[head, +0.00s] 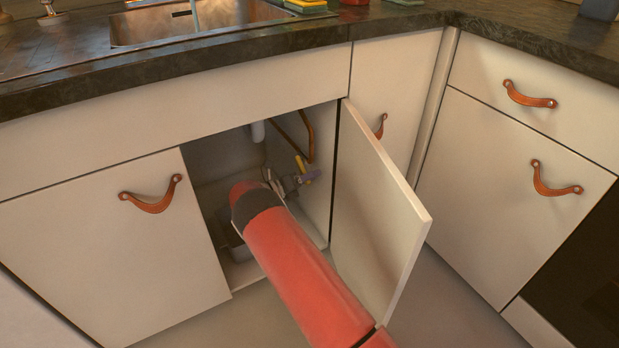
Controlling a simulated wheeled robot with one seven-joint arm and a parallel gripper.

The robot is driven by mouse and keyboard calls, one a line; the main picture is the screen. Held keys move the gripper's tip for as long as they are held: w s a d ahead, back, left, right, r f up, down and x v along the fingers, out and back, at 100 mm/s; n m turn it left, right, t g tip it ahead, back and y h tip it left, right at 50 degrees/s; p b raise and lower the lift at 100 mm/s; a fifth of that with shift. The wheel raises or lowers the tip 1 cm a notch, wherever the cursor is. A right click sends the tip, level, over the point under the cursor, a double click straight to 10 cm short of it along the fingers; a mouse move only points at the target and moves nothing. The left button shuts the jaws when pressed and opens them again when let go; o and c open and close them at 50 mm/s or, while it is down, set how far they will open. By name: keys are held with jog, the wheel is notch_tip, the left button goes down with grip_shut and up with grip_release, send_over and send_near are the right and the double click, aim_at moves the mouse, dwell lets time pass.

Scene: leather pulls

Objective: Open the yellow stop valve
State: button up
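The yellow stop valve (301,165) shows as a small yellow lever inside the open sink cabinet, near its right wall. It slants steeply, with its upper end to the left. My red arm reaches into the cabinet from the lower right. My gripper (280,184) is small and dark at the arm's far end, just left of and below the yellow lever. I cannot tell whether it touches the lever or whether its fingers are open. A purple handle (309,177) sits just below and right of the yellow lever. The arm hides part of the cabinet's inside.
The open cabinet door (385,215) stands out close to the right of my arm. A copper-coloured pipe (309,135) and a white drain pipe (257,131) hang inside. A grey bin (238,246) stands low behind the arm. The closed left door (100,245) bounds the opening.

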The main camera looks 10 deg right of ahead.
jog(key=v, duration=0.7)
jog(key=shift+a, duration=0.35)
jog(key=shift+s, duration=0.1)
